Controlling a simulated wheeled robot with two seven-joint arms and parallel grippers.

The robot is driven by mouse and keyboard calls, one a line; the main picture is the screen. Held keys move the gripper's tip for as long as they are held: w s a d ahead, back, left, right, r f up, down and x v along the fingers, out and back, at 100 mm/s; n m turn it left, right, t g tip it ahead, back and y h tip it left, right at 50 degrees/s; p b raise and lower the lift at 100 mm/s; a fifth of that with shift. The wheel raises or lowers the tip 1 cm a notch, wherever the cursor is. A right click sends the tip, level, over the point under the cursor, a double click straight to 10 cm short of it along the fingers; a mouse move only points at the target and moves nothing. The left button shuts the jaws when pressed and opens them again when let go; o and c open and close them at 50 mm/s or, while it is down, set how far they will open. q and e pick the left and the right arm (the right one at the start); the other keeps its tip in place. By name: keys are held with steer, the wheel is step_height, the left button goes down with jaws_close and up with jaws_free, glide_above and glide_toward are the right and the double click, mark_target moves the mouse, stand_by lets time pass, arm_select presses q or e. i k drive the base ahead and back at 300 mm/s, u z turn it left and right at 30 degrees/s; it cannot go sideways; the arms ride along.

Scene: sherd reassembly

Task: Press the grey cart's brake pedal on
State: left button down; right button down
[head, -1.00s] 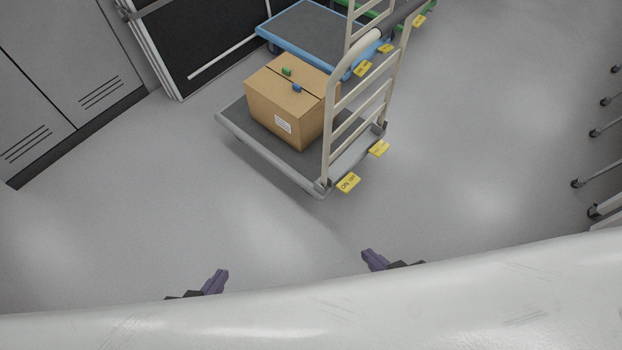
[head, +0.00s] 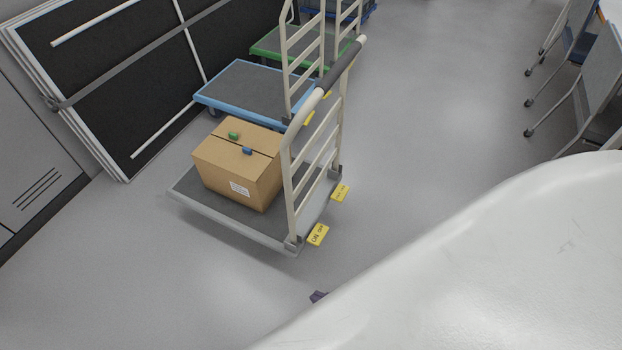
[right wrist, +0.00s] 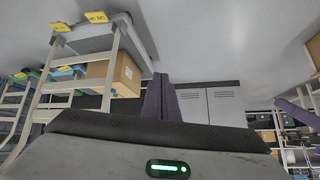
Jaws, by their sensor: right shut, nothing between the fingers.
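The grey cart (head: 190,197) stands left of centre in the head view, a cardboard box on its deck and a cream push handle at its near right end. Two yellow pedals stick out below that end; the nearer one (head: 318,235) reads "ON" and "OFF", and the other (head: 340,192) is farther back. Both show at the top left of the right wrist view, the picture upside down. My right gripper (head: 318,296) is mostly hidden behind my white body, apart from the pedals. Its fingers (right wrist: 159,97) are shut and empty. A purple piece at that view's right edge may be my left gripper.
A blue cart (head: 215,107) and a green cart (head: 268,48) stand behind the grey cart. Dark panels (head: 110,90) and lockers line the left. Wheeled folding furniture (head: 590,80) stands at the right. The floor right of the grey cart is clear.

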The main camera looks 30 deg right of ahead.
mark_target(316, 236)
steer(key=i, duration=0.35)
steer(key=z, duration=0.85)
steer(key=i, duration=0.5)
